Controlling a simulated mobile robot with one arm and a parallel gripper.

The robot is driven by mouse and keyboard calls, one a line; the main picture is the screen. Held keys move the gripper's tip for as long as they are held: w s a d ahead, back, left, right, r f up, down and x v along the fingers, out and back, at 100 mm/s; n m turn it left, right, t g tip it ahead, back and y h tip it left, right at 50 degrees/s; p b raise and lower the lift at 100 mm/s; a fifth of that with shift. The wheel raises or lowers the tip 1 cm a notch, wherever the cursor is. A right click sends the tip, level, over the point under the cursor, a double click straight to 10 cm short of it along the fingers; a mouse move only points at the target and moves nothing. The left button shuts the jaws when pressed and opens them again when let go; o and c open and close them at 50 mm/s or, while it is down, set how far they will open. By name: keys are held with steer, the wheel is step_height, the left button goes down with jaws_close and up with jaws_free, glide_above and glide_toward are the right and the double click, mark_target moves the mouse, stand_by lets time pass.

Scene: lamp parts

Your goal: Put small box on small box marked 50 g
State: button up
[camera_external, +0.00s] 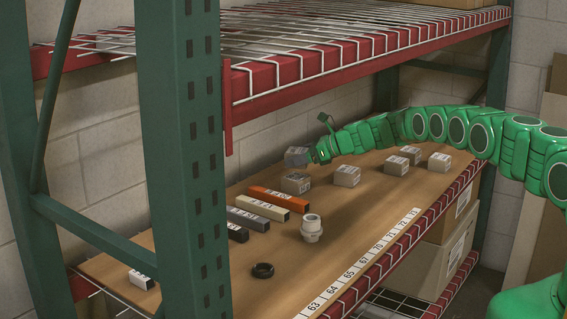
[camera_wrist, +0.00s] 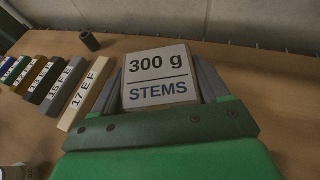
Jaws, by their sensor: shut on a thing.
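My gripper (camera_external: 311,156) is shut on a small grey box (camera_external: 297,156). In the wrist view my gripper (camera_wrist: 160,95) has a finger on each side of this box, whose white label (camera_wrist: 158,75) reads "300 g STEMS". Another small grey box (camera_external: 296,182) sits on the shelf directly below the held one in the external view. I cannot tell whether the two touch. More small boxes stand to the right: one (camera_external: 347,176), another (camera_external: 397,165), and others behind. Their marks are too small to read, so I cannot tell which is marked 50 g.
Labelled bars lie to the left, including orange (camera_external: 279,198), cream (camera_external: 260,207) and dark ones. A white fitting (camera_external: 311,229) and a black ring (camera_external: 263,270) stand nearer the numbered front edge. The red upper shelf beam (camera_external: 330,75) hangs overhead. Bare board (camera_external: 370,205) lies right of the fitting.

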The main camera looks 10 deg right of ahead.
mark_target(296, 176)
steer(key=shift+w+a+f, duration=0.1)
steer(key=shift+w+f, duration=0.05)
steer(key=shift+w, duration=0.05)
steer(key=shift+w+f, duration=0.1)
steer(key=shift+f, duration=1.6)
steer(key=shift+f, duration=0.1)
steer(key=o, duration=1.3)
steer(key=shift+f, duration=0.1)
